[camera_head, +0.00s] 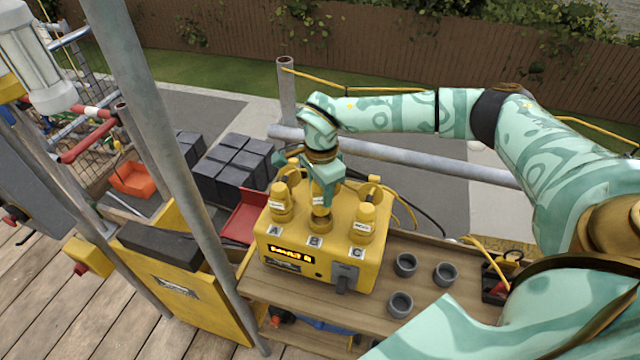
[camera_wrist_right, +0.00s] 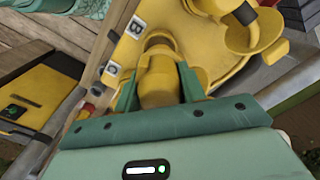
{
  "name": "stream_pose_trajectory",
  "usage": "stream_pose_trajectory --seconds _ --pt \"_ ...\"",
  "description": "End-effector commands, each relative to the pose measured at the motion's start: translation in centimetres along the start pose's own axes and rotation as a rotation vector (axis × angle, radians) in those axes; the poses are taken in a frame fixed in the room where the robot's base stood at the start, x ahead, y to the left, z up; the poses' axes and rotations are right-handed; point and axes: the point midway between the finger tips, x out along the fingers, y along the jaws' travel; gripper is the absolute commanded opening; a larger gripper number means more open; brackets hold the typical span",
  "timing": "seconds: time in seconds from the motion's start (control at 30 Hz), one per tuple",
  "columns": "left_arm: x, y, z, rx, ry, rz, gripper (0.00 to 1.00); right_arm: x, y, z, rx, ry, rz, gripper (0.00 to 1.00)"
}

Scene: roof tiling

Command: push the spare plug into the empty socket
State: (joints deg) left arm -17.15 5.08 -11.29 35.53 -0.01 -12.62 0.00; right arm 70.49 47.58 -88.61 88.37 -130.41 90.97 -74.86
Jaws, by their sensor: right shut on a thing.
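The yellow power box (camera_head: 312,262) stands on the wooden shelf, its sockets marked A, B and C. A yellow plug (camera_head: 281,203) stands upright at A and another yellow plug (camera_head: 363,222) at C. My right gripper (camera_head: 322,200) points down over B, shut on a yellow plug (camera_head: 320,222) there. In the right wrist view my gripper's fingers (camera_wrist_right: 158,88) are on either side of this plug (camera_wrist_right: 157,75), beside the letter B. The plug's lower end is at socket B; how deep it sits is hidden. My left gripper is not in view.
Several grey cups (camera_head: 404,265) stand on the shelf (camera_head: 425,310) right of the box. Cables loop behind the plugs. A grey scaffold pole (camera_head: 165,150) rises at left, and a horizontal pole (camera_head: 420,160) runs behind the box. Dark blocks (camera_head: 235,165) and a red tray (camera_head: 244,215) lie left.

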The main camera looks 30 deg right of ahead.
Motion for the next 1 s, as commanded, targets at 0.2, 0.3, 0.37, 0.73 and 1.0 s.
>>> stream_pose_trajectory --seconds 0.2,0.3,0.37,0.73,1.0 --pt "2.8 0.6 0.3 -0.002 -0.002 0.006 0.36 3.1 0.0 0.0 -0.002 0.0 0.001 0.13" --pt "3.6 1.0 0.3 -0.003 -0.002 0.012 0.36 4.0 0.0 0.0 -0.003 0.0 0.001 0.13" --pt "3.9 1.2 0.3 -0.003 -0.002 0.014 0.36 4.3 0.0 0.0 -0.003 0.0 0.001 0.13" --pt "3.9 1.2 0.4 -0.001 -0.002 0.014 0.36 4.3 0.0 0.0 -0.004 0.0 0.0 0.13" --pt "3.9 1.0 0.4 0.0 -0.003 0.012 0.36 4.3 0.0 0.0 -0.004 0.0 0.0 0.13"
